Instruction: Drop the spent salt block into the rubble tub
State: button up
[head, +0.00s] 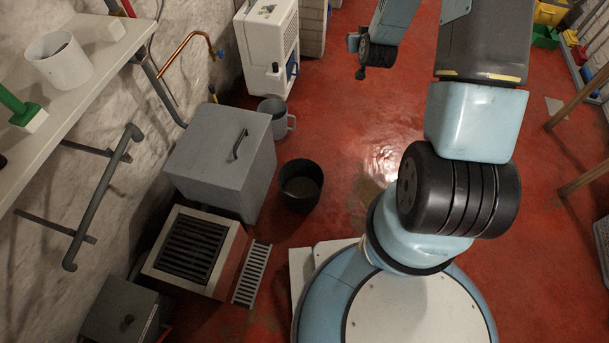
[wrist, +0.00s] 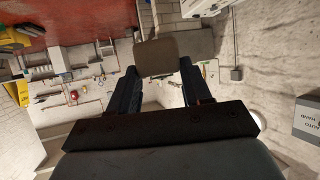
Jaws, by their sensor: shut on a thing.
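In the wrist view my gripper (wrist: 157,77) is shut on a brownish-grey block, which I take as the spent salt block (wrist: 160,57). The block is held at the fingertips, and its flat face shows beyond them. The held block cannot be made out in the head view, where part of my arm runs out of the top of the picture. A round black tub, which I take as the rubble tub (head: 298,204), stands on the red floor left of my base. Its open top faces up, with something greyish inside. The block is not seen near it.
A grey lidded box (head: 205,150) stands left of the tub, with a grey jug (head: 272,106) behind it. A white machine (head: 265,40) stands farther back. A shelf (head: 85,85) is on the left wall.

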jog(key=shift+d, duration=0.3)
jog(key=w+a+f+n+y, duration=0.1)
jog(key=f, duration=0.2)
jog(key=w+a+f+n+y, duration=0.1)
jog(key=a+f, duration=0.1)
jog(key=f, duration=0.1)
jog(key=w+a+f+n+y, duration=0.1)
jog(key=f, duration=0.2)
jog(key=shift+w+a+f+g, duration=0.2)
jog(key=shift+w+a+g, duration=0.1)
jog(key=a+f+n+g+y, duration=0.2)
jog(key=a+f+n+y, duration=0.3)
jog(key=f, duration=0.8)
jog(key=shift+s+a+f+n+g+y, duration=1)
jog(key=shift+s+f, duration=1.8)
jog(key=shift+f, duration=2.45)
jog(key=shift+s+a+f+n+g+y, duration=0.55)
jog(key=shift+s+a+f+n+g, duration=0.95)
jog(key=shift+s+f, duration=2.5)
jog(key=shift+s+a+f+n+g+y, duration=0.85)
jog(key=shift+s+f+n+g, duration=0.75)
jog(key=shift+f, duration=4.85)
